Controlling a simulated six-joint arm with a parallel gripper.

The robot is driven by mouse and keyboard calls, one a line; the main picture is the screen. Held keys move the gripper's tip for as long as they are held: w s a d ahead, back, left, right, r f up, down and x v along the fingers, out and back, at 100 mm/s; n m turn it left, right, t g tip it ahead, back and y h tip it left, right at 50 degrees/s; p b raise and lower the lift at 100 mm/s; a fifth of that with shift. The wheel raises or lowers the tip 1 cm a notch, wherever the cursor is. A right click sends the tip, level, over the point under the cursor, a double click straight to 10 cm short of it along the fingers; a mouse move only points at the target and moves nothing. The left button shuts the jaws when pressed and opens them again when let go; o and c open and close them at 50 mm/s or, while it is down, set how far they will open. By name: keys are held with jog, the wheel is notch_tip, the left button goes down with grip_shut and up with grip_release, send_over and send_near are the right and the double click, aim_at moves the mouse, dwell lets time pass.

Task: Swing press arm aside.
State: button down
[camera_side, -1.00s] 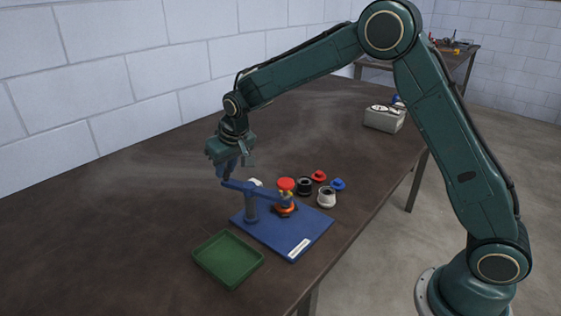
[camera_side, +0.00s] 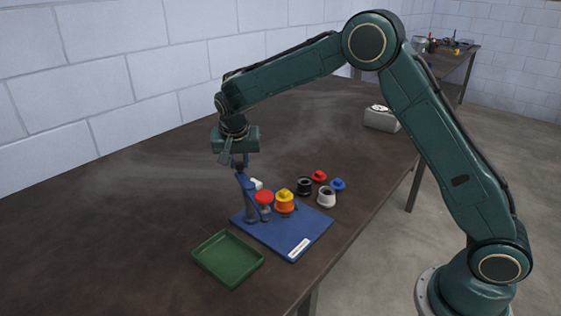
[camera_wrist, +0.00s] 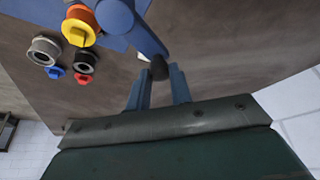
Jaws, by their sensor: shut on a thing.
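The blue press arm (camera_wrist: 148,38) sits on a post (camera_side: 249,204) on the blue base plate (camera_side: 290,238). In the side view the arm's red pressing head (camera_side: 264,198) hangs beside the yellow and orange part (camera_side: 285,201), to its left. My gripper (camera_side: 240,163) is above the post, at the arm's end. In the wrist view the two blue fingers (camera_wrist: 160,85) stand on either side of the arm's dark end knob (camera_wrist: 159,68) and are shut on it. The yellow and orange part is uncovered in both views.
A green tray (camera_side: 204,255) lies in front of the plate. Black (camera_side: 304,187) and white (camera_side: 326,197) ring parts and red (camera_side: 319,176) and blue (camera_side: 338,184) caps stand to the plate's right. A grey box (camera_side: 381,118) is farther back. The table's left side is clear.

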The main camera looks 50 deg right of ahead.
jog(key=shift+d, duration=0.1)
jog(key=c, duration=1.3)
grip_release()
jog(key=shift+o, duration=0.2)
jog(key=shift+r, duration=0.1)
jog(key=v, duration=1.3)
jog(key=shift+r, duration=0.3)
jog(key=shift+s, duration=0.2)
